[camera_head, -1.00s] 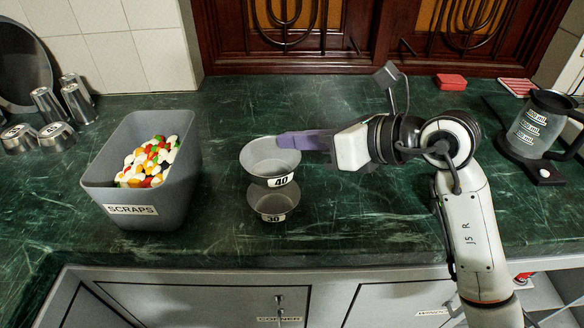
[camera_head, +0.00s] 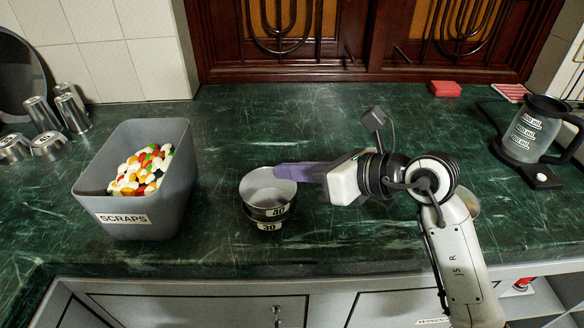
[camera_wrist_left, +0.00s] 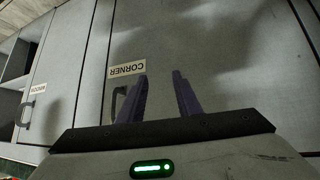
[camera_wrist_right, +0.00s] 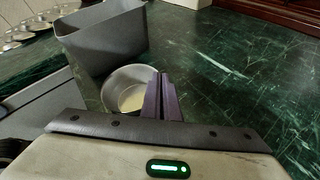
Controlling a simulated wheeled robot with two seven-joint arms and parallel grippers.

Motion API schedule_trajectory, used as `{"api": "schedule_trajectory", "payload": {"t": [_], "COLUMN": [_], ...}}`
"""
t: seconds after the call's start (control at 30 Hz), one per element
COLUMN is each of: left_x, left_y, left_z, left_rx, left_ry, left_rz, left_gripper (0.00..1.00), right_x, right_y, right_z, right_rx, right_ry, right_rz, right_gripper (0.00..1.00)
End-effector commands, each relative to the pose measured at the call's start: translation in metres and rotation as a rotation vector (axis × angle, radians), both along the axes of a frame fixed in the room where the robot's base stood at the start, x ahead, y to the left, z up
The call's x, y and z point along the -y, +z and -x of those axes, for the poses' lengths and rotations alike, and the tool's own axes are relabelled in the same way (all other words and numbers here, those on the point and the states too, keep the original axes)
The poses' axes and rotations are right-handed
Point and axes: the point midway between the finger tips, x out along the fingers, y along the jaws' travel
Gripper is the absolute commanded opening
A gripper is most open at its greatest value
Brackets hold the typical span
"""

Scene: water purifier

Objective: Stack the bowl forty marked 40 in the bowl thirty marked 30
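The grey bowl forty (camera_head: 266,187), with its "40" label facing front, sits low and nested in the bowl thirty (camera_head: 268,225), whose "30" label shows just beneath. My right gripper (camera_head: 283,171) reaches in from the right and is shut on the bowl forty's right rim. The right wrist view shows the purple fingers (camera_wrist_right: 160,92) close together on the rim of the bowl forty (camera_wrist_right: 128,92); the bowl thirty is hidden there. My left gripper (camera_wrist_left: 158,85) is open and empty, before the cabinet front in the left wrist view.
A grey SCRAPS bin (camera_head: 140,190) with colourful pieces stands left of the bowls. Several metal cups (camera_head: 42,115) stand at the far left. A measuring jug (camera_head: 535,128) on its base is at the right. Green counter (camera_head: 330,235) is clear around the bowls.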

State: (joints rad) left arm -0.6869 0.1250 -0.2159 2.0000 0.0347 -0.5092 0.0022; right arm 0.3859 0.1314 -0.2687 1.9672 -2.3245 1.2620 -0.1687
Motion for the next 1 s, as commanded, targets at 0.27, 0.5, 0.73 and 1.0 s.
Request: {"api": "schedule_trajectory", "payload": {"t": [0.27,0.5,0.73,1.0], "left_x": [0.001,0.001,0.001,-0.001], "left_y": [0.0,0.0,0.011,0.001], "left_z": [0.0,0.0,0.0,0.003], "left_rx": [0.001,0.001,0.001,-0.01], "left_ry": [-0.001,-0.001,0.0,0.001], "left_rz": [0.001,0.002,0.002,-0.002], "left_gripper": [0.31,0.31,0.31,0.31], "right_x": [0.0,0.0,-0.001,0.046], "right_y": [-0.002,-0.002,0.017,0.035], "right_z": [0.0,0.0,0.0,0.031], "right_rx": [-0.001,-0.001,0.001,0.003], "right_ry": [0.0,0.0,0.0,-0.002], "right_rz": [-0.001,-0.001,-0.006,0.003], "right_gripper": [0.18,0.2,0.2,0.2]}}
